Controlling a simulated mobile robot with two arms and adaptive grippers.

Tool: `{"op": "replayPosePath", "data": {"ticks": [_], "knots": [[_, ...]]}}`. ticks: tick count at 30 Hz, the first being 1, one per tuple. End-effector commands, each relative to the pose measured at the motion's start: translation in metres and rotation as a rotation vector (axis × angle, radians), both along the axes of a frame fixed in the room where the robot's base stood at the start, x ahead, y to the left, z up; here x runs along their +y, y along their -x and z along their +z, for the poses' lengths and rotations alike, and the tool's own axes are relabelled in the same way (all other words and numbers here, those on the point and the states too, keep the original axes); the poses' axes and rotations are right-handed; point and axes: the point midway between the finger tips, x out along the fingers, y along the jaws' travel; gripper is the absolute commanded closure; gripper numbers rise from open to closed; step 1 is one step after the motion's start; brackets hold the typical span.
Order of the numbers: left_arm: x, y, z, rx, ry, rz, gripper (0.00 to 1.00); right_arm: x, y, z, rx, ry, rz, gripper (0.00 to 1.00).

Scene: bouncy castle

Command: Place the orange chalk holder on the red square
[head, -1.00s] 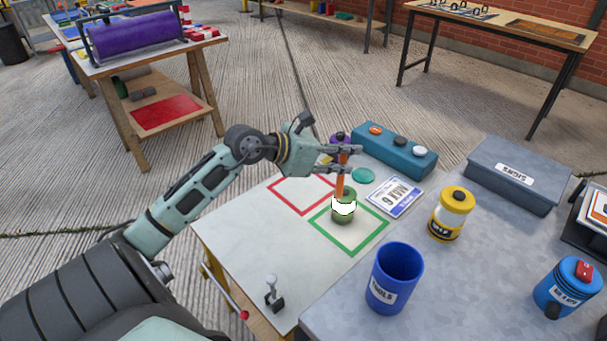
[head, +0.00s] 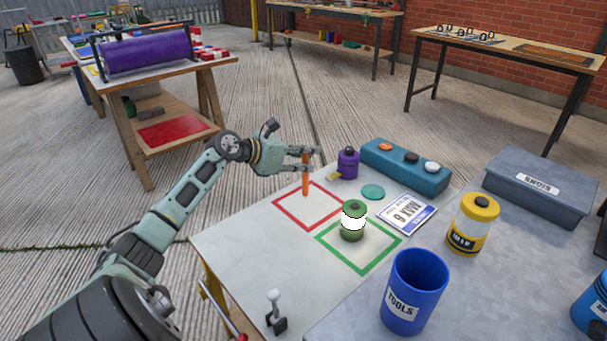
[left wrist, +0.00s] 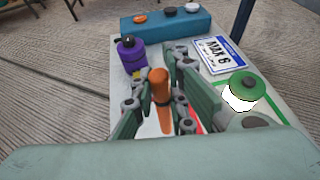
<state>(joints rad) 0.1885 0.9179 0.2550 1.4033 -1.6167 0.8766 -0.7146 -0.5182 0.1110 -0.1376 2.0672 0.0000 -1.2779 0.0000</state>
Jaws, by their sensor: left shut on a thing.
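The orange chalk holder (head: 306,181) is upright between the fingers of my left gripper (head: 308,154), which is shut on its upper part. In the head view its lower end shows over the inside of the red square (head: 287,218), toward the back; I cannot tell whether it touches the table. The holder also shows in the left wrist view (left wrist: 160,88), between the fingers, with part of the red outline (left wrist: 196,122) beside it. My right gripper is in neither view.
A green jar with a white band (head: 352,223) stands in the green square (head: 368,271). A purple bottle (head: 347,164), teal disc (head: 373,192), teal box (head: 405,167) and number card (head: 405,213) are behind. A small lever (head: 275,312) is at the front edge.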

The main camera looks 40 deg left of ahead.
Motion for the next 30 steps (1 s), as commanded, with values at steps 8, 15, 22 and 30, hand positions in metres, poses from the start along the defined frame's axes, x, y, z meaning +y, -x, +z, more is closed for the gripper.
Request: {"op": "replayPosePath", "data": {"ticks": [8,15,22,30], "knots": [[0.010,-0.001,-0.024,0.000,0.004,-0.002,1.00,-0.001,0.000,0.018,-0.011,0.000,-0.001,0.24],[0.010,-0.001,-0.046,-0.002,0.000,-0.002,1.00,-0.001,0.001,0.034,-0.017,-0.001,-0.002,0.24],[0.010,-0.001,-0.046,-0.001,-0.001,-0.002,1.00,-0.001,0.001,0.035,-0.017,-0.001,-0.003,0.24],[0.010,0.000,-0.048,0.000,0.000,-0.002,0.84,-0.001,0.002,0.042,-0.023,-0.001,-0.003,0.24]]}}
